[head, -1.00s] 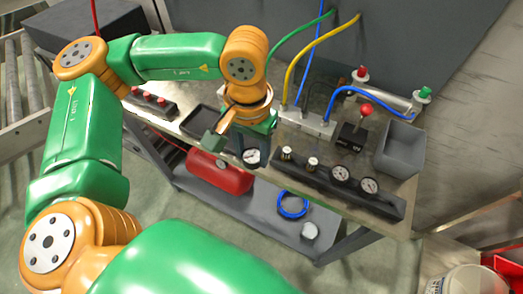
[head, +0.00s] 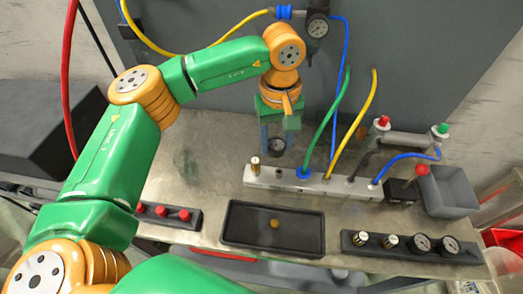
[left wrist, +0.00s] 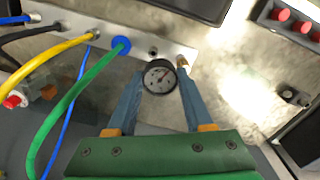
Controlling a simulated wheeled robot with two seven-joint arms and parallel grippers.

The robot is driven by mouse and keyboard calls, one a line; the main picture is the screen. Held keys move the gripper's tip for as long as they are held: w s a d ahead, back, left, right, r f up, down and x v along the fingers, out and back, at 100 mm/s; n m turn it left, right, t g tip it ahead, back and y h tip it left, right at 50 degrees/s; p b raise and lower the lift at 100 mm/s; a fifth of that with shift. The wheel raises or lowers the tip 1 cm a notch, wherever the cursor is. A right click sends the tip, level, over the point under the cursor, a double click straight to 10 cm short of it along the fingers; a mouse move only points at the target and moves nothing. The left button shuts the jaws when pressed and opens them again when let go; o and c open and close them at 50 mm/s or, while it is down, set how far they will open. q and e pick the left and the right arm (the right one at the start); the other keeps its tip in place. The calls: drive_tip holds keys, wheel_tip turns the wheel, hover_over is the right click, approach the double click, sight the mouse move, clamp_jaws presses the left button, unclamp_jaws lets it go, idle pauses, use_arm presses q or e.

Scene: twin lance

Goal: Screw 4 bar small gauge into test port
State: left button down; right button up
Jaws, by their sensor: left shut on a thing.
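My left gripper (head: 275,148) is shut on a small round gauge (head: 276,146) with a white dial. In the left wrist view the gauge (left wrist: 160,76) sits between the two blue-grey fingertips, dial toward the camera. The pale manifold block (head: 230,173) lies just in front of the gripper in the head view. It has an open dark port (left wrist: 153,52), just beyond the gauge in the wrist view, and an upright brass fitting (head: 255,168) near its left end. Whether the gauge touches the block I cannot tell. My right gripper is not in view.
A black tray (head: 240,238) holds a small brass piece (head: 274,223). A black rack (head: 470,254) holds two brass-topped fittings and two gauges. Green (head: 325,120), yellow and blue hoses rise from the manifold beside the gripper. A grey bin (head: 450,192) stands right.

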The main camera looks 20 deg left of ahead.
sight(281, 154)
use_arm(q)
drive_tip(key=shift+w+d+r+n, duration=0.4)
drive_tip(key=shift+w+d+n, duration=0.2)
drive_tip(key=shift+d+n, duration=0.2)
drive_tip(key=shift+a+f, duration=0.1)
drive_tip(key=shift+a, duration=0.25)
wheel_tip(281, 154, down, 6)
drive_tip(key=b, duration=0.4)
drive_tip(key=shift+d, duration=0.1)
drive_tip(key=shift+f+b, duration=0.9)
drive_tip(key=shift+f, duration=0.25)
idle(0.7)
drive_tip(key=shift+c, duration=1.1)
unclamp_jaws()
